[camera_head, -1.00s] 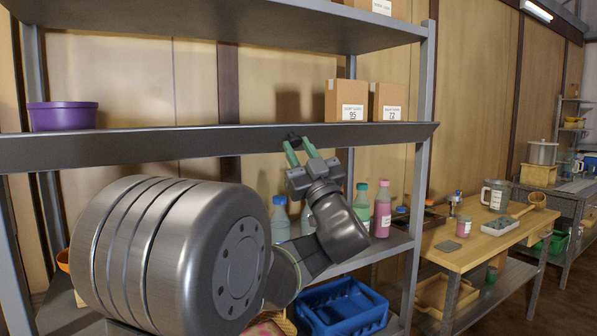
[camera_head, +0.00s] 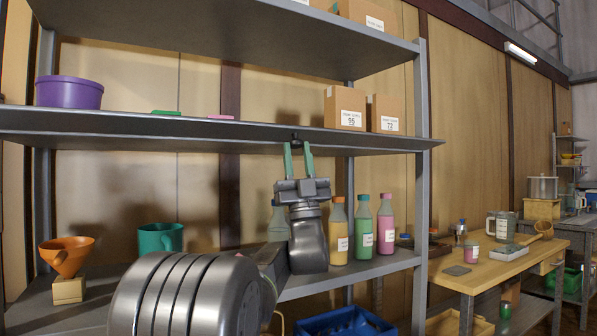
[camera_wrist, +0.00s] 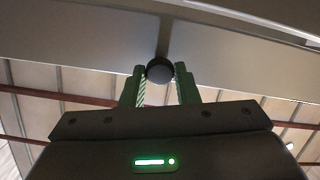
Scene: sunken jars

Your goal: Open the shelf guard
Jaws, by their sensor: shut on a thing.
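The shelf guard (camera_head: 200,129) is a long dark grey panel along the front edge of the middle shelf. It looks tilted toward lying flat rather than upright. Its small black knob (camera_head: 296,137) shows near the right part of the panel. My gripper (camera_head: 297,151) points up from below, its green fingers shut on the knob. In the wrist view the round dark knob (camera_wrist: 159,71) sits between the fingertips of my gripper (camera_wrist: 160,80), against the grey panel (camera_wrist: 90,60).
Above the guard are a purple bowl (camera_head: 70,93) and two cardboard boxes (camera_head: 345,108). A wooden workbench (camera_head: 490,270) stands at right.

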